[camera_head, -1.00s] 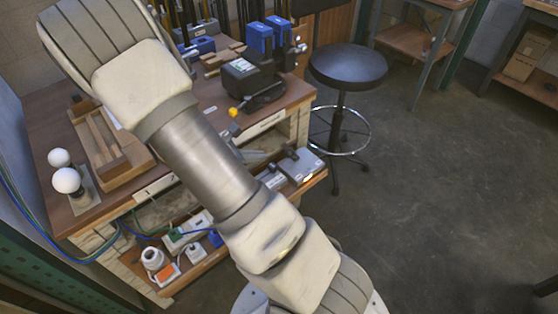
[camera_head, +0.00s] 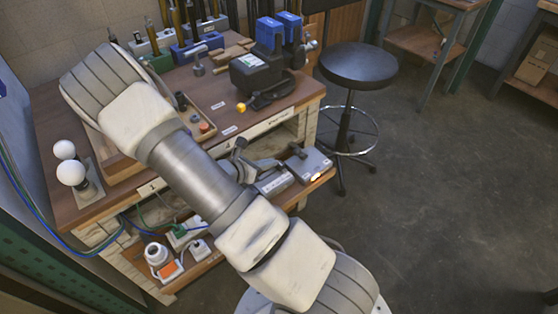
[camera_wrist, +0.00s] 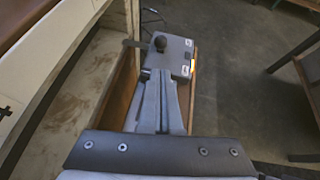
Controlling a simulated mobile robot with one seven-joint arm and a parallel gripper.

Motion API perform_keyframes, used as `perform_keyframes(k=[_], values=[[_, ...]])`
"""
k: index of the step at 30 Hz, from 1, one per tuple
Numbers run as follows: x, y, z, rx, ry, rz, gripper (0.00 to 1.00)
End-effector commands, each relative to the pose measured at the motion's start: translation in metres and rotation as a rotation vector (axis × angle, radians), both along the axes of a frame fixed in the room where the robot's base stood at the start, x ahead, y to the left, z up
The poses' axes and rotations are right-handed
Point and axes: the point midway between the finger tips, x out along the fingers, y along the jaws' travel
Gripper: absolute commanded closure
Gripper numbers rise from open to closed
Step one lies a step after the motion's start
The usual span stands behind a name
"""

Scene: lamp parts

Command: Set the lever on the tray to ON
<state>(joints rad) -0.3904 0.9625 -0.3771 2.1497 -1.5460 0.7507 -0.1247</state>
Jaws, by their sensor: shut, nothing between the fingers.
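The lever (camera_head: 297,151) has a dark round knob and sits on a grey box (camera_head: 316,162) at the right end of the lower wooden tray. In the wrist view the knob (camera_wrist: 159,43) stands over the grey box (camera_wrist: 178,55), with small labels on the box's right side too small to read. My gripper (camera_head: 281,164) is shut and empty, just left of the lever in the head view. In the wrist view my gripper (camera_wrist: 160,75) points at the box, its tips just below the knob. Whether they touch the lever I cannot tell.
Another grey unit (camera_head: 274,184) lies beside the lever box. The wooden tabletop (camera_head: 205,92) is above and left of the tray. A black stool (camera_head: 357,66) stands to the right. White bulbs (camera_head: 71,172) and plugs (camera_head: 198,249) are at the left. The floor at right is clear.

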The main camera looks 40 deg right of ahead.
Motion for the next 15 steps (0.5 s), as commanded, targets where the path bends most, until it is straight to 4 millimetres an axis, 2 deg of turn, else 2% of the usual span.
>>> perform_keyframes(k=[9,15], values=[[0.008,-0.05,-0.03,-0.002,0.001,-0.005,1.0],[0.013,-0.071,-0.042,0.0,0.001,-0.003,1.0]])
